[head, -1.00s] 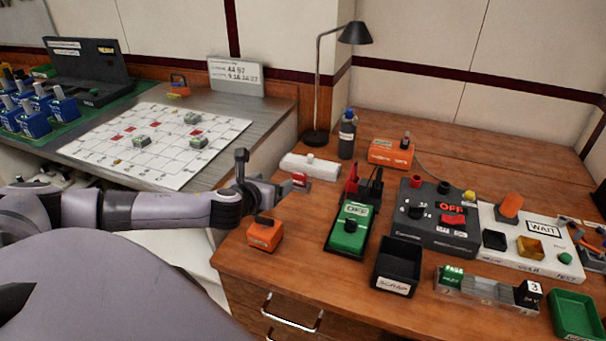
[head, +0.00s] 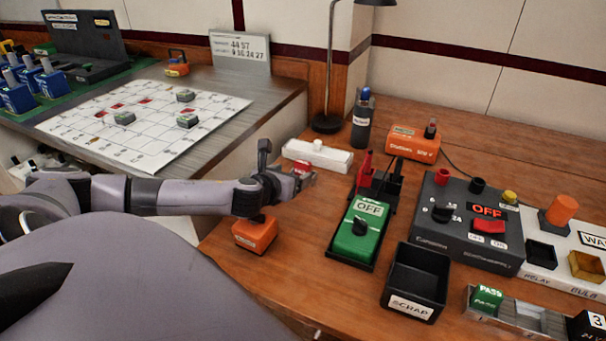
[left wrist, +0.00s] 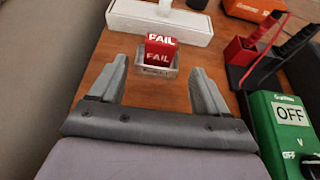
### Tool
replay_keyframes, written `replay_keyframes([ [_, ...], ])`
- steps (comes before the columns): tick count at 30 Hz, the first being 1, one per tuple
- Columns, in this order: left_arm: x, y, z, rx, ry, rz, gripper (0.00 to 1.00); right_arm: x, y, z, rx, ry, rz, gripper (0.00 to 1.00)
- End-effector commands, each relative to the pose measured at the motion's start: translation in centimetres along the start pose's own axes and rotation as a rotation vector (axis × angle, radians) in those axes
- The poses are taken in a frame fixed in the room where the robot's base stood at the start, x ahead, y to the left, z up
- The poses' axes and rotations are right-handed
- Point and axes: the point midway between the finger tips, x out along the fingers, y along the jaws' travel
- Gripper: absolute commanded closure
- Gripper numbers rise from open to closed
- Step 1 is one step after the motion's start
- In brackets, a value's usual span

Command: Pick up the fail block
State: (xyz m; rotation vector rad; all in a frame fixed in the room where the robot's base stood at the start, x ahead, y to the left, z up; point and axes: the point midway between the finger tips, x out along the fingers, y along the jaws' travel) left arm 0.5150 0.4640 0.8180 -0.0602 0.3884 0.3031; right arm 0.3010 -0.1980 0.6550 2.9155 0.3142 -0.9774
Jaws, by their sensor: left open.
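The fail block is a small red cube marked FAIL (left wrist: 158,50). My right gripper is not in view.
A white box (head: 318,157) lies just behind the block. A green OFF meter (head: 358,232) with red and black probes (head: 364,172) stands to the right. An orange block (head: 255,236) is below my left wrist. A black scrap bin (head: 416,277) stands at front right.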

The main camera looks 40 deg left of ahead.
Motion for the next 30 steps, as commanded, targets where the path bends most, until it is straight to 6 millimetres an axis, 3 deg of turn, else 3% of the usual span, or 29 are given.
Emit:
replay_keyframes([
  [18, 5.8, 0.0, 0.7, -0.002, 0.001, 0.0, 0.23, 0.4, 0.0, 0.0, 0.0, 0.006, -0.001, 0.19],
  [28, 6.1, 0.1, 0.8, 0.001, 0.001, 0.0, 0.23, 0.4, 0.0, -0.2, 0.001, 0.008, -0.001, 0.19],
  [29, 6.1, 0.1, 0.8, 0.0, 0.001, 0.0, 0.3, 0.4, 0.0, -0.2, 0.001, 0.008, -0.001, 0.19],
  [30, 6.1, 0.1, 0.8, 0.0, 0.001, 0.0, 0.43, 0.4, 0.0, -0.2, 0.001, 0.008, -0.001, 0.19],
])
